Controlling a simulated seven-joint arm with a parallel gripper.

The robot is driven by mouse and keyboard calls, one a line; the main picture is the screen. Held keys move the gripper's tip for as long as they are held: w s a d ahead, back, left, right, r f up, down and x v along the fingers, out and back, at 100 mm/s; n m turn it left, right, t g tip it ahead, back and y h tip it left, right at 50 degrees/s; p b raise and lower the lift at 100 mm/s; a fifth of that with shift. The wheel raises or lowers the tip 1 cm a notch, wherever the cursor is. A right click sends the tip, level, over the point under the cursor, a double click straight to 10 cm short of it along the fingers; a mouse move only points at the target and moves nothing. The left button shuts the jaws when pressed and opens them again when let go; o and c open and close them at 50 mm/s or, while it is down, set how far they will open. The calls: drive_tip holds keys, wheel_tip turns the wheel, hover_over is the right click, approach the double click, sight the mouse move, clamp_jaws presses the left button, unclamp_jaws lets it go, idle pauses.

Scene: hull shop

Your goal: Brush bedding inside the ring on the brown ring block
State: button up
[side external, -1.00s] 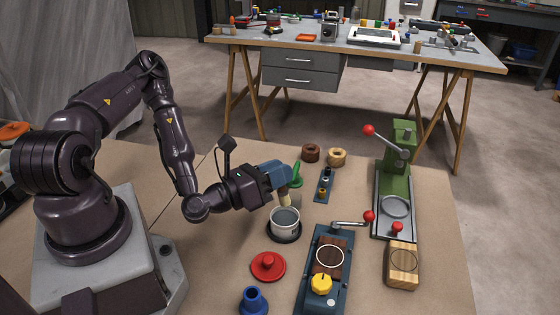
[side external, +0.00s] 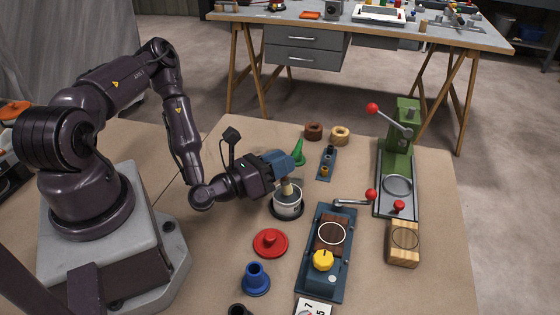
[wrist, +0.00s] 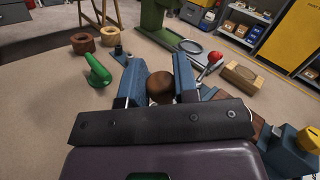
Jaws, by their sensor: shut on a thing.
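My gripper (side external: 284,172) is shut on a brush with a tan handle (side external: 286,187). The brush points down into the mouth of a pale pot (side external: 287,206), and its lower end is hidden inside. In the wrist view the brown round handle end (wrist: 160,87) sits between my two blue fingers. The brown ring block (side external: 326,247), dark with a white ring outline on top, lies in a blue clamp fixture (side external: 338,281) to the right of and nearer the camera than the pot. I cannot make out bedding inside the ring.
A red lidded disc (side external: 270,243) and a blue cup (side external: 256,279) stand in front of the pot. A green cone (side external: 299,153) stands behind it. A green press (side external: 408,150) and a light wooden ring block (side external: 403,255) are at right. The clamp's red-knobbed lever (side external: 354,201) sticks out.

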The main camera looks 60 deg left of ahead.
drive_tip(key=shift+f, duration=0.6)
idle(1.1)
drive_tip(key=shift+r, duration=3.55)
